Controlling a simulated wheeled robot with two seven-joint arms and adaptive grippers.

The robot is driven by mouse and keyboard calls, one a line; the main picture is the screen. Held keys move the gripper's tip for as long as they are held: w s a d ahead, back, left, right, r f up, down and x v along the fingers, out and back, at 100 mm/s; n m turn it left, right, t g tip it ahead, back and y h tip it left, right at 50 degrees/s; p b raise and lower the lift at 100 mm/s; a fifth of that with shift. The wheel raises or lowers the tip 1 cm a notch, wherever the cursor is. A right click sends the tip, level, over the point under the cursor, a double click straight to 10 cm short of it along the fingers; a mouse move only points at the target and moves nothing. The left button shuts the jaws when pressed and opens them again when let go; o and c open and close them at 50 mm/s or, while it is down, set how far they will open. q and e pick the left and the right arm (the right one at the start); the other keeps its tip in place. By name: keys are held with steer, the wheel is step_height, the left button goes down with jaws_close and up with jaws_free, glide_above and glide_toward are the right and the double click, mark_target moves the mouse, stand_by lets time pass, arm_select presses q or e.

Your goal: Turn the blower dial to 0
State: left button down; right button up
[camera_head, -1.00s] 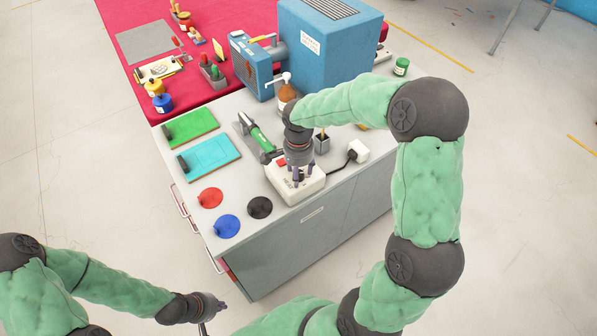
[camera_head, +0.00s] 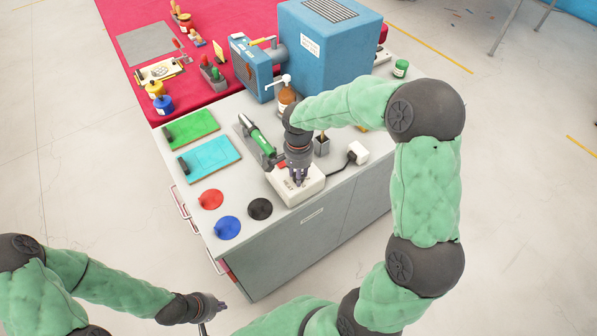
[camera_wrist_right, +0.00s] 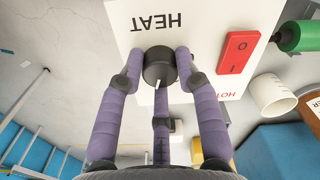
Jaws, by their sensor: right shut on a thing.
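The white control box (camera_head: 314,187) sits at the front right part of the grey cabinet top. In the right wrist view its face (camera_wrist_right: 205,22) carries the word HEAT, seen upside down, and a round black dial (camera_wrist_right: 158,68) with a white pointer mark. My right gripper (camera_wrist_right: 158,72), also in the head view (camera_head: 299,181), points down at the box, its purple fingers shut around the dial. The fingers partly hide the dial's surroundings, and I see no 0 mark by it. My left gripper (camera_head: 211,308) is low in the head view, off the cabinet; its fingers are unclear.
A red switch (camera_wrist_right: 238,52) is beside the dial. Red (camera_head: 211,199), blue (camera_head: 227,228) and black (camera_head: 260,208) discs lie left of the box.

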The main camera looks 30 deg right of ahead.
steer(key=n+p, duration=0.2)
steer(key=n, duration=0.3)
steer(key=shift+n, duration=0.3)
steer(key=n+p, duration=0.2)
steer(key=n, duration=0.3)
steer(key=n+p, duration=0.3)
steer(key=n, duration=0.2)
steer(key=shift+n, duration=0.4)
steer(key=n+p, duration=0.2)
steer(key=n, duration=0.3)
steer(key=shift+s+f, duration=0.1)
steer(key=o, duration=1.2)
steer(key=shift+c, duration=0.2)
